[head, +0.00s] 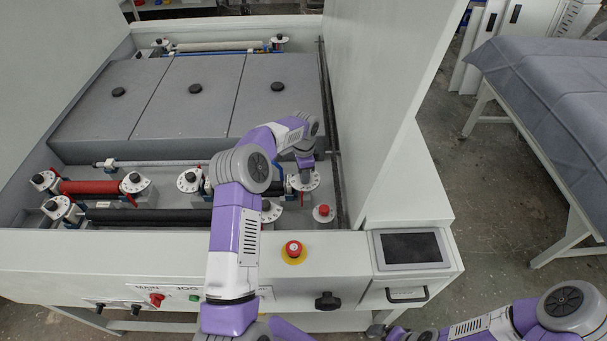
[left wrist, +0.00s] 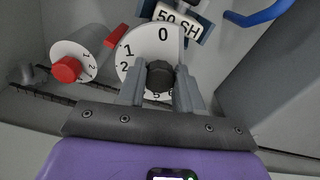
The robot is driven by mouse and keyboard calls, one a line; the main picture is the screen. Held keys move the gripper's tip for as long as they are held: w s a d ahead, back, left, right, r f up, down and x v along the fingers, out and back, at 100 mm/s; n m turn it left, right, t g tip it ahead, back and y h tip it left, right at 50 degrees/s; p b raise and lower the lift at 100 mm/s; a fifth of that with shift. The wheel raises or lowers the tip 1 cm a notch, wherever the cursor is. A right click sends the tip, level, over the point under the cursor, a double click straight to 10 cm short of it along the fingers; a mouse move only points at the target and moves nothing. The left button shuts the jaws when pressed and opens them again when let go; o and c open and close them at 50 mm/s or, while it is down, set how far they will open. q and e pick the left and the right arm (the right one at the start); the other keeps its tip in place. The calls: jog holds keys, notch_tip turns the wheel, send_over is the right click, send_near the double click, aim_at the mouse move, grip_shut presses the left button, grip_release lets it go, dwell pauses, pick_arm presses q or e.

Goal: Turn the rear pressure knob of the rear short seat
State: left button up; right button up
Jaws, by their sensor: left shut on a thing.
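The black pressure knob (left wrist: 159,76) sits in the middle of a white numbered dial (left wrist: 140,60) in the left wrist view. The 0 is at the top of the dial. My left gripper (left wrist: 159,90) is shut on the knob, one finger on each side. In the head view, my left gripper (head: 305,168) reaches down to the white dial (head: 313,181) at the right end of the rear seat row, hiding the knob. My right arm is at the bottom right, with its gripper (head: 383,331) at the picture's edge, jaws unclear.
A red knob (left wrist: 67,69) on a white dial is left of the held knob in the left wrist view. In the head view, red (head: 90,187) and black rollers (head: 150,216) lie at the left. The machine's side wall (head: 375,90) stands close right of my left gripper.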

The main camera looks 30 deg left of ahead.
pick_arm(q)
jog(key=n+b, duration=0.1)
jog(key=n, duration=0.5)
jog(key=shift+d, duration=0.15)
jog(key=n, duration=0.6)
jog(key=shift+r, duration=0.1)
dwell(0.5)
jog(key=o, duration=1)
jog(key=shift+o, duration=0.2)
jog(key=shift+r, duration=3.75)
